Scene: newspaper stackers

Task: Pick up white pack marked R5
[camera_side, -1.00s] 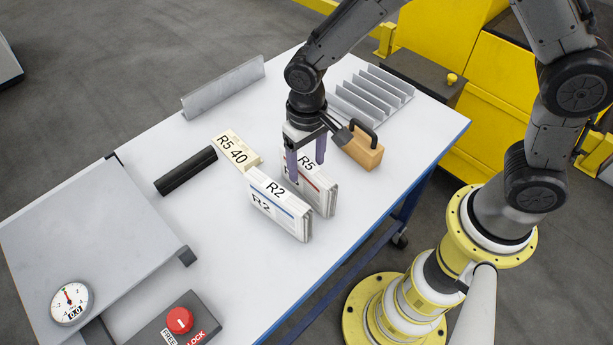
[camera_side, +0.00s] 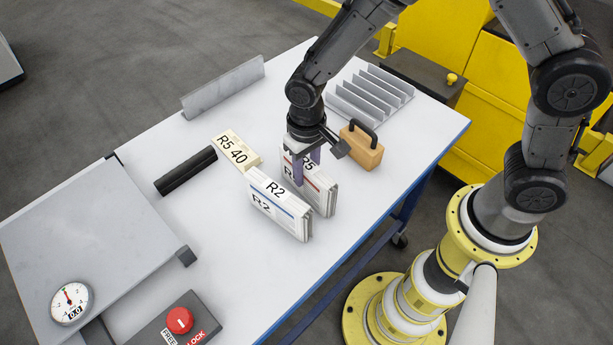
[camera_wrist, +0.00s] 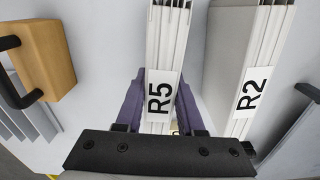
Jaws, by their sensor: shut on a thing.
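The white pack marked R5 (camera_side: 322,192) stands upright on the white table, just behind the pack marked R2. It also shows in the wrist view (camera_wrist: 166,40), with its label between my fingers. My gripper (camera_side: 306,170) is down over the R5 pack, with one purple finger on each side of it. In the wrist view my gripper (camera_wrist: 159,100) is shut on the R5 pack. The pack appears to rest on the table. The R2 pack (camera_side: 282,212) hides part of its lower left side.
The R2 pack stands close beside R5, with a narrow gap. A cream R5 40 block (camera_side: 236,150), a black roller (camera_side: 186,171), a wooden block with a black handle (camera_side: 361,152) and a grey slotted rack (camera_side: 372,95) are nearby. The table's front right is clear.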

